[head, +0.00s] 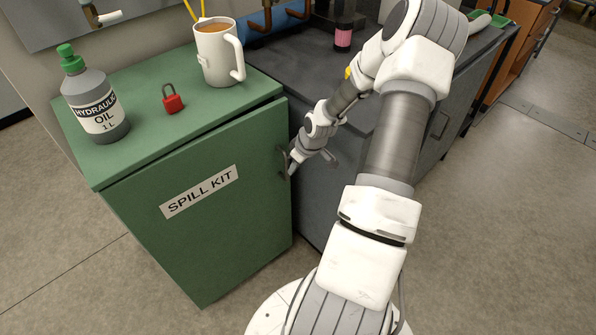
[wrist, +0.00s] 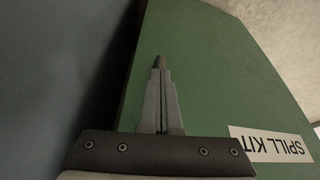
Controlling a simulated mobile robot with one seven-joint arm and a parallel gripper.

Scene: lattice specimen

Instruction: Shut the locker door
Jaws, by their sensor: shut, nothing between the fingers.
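The locker is a green cabinet with a green door (head: 235,215) labelled SPILL KIT. The door fills much of the wrist view (wrist: 205,75). It looks nearly closed, with a thin dark gap under the top edge that widens toward the right, the handle side. A small handle (head: 285,160) sits at the door's right edge. My gripper (head: 292,170) is beside this handle at the door's right edge. In the wrist view its fingers (wrist: 160,75) are together and empty, pointing along the door face. I cannot tell whether they touch the door or handle.
On the locker top (head: 150,150) stand a hydraulic oil bottle (head: 95,100), a red padlock (head: 172,100) and a filled mug (head: 218,55). A dark grey cabinet (head: 315,205) adjoins on the right. The floor (head: 110,280) in front of the door is clear at left.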

